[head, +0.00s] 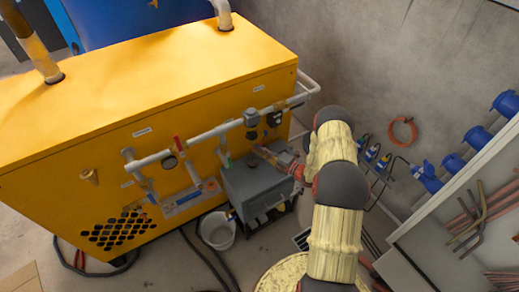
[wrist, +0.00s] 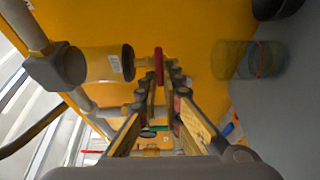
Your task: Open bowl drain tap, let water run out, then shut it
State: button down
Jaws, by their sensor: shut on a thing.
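My gripper (wrist: 162,82) is shut on a small red tap handle (wrist: 158,64), which stands upright between the fingertips in the wrist view. A short pale stem beside the handle runs to the left. In the head view my gripper (head: 260,151) reaches in from the right, just above a grey box, and hides the tap. A clear bowl (wrist: 232,60) lies to the right of the handle in the wrist view. A yellowish cylinder with a dark end (wrist: 106,64) lies to the left. No running water can be made out.
The yellow cabinet (head: 150,95) carries grey pipes (head: 215,132) and a red-handled valve (head: 179,144). The grey box (head: 252,187) stands below my gripper. A white bucket (head: 217,231) is on the floor, with dark hoses near it. A shelf (head: 440,205) is at right.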

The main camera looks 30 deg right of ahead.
dwell(0.4)
jog(key=c, duration=2.1)
grip_release()
jog(key=shift+o, duration=0.7)
jog(key=shift+s, duration=0.1)
jog(key=v, duration=1.2)
